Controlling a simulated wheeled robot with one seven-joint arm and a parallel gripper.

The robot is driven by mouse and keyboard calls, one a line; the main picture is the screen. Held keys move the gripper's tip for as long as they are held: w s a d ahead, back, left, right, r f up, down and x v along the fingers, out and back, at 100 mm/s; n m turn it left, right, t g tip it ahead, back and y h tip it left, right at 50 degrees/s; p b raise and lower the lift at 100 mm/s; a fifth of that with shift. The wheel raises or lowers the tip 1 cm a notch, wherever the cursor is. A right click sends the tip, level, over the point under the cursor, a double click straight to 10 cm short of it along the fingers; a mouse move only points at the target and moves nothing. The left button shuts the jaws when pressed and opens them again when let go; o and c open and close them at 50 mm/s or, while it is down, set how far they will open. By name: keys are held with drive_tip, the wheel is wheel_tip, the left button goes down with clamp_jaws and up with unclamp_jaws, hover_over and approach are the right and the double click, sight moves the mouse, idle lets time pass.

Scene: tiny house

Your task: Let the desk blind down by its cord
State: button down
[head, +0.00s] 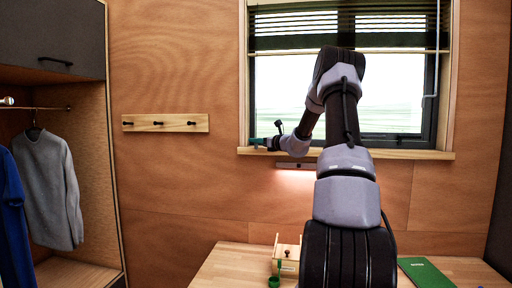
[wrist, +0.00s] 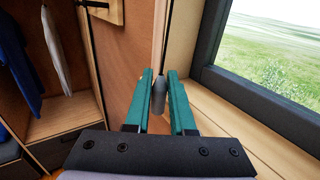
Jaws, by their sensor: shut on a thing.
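The dark slatted blind (head: 345,28) hangs across the top of the window in the head view, with its lower rail a little below the top of the frame. In the wrist view, the green fingers of my gripper (wrist: 160,100) are shut on a small grey cord weight (wrist: 158,98). The thin cord (wrist: 165,45) runs up from it beside the wooden window frame. In the head view my gripper (head: 258,142) is at the left end of the window sill, and the cord is too small to make out there.
The window sill (head: 400,154) runs just right of my gripper. A peg rail (head: 165,123) is on the wall to the left. Below are a desk (head: 225,268) with a small wooden holder (head: 288,258) and a green mat (head: 426,272). A wardrobe with hanging clothes (head: 48,185) stands at left.

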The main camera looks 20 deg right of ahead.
wheel_tip(320, 180, up, 37)
drive_tip(key=c, duration=0.8)
unclamp_jaws()
drive_tip(key=shift+o, duration=0.2)
drive_tip(key=v, duration=1)
drive_tip(key=shift+s+d, duration=0.15)
drive_tip(key=shift+s, duration=0.2)
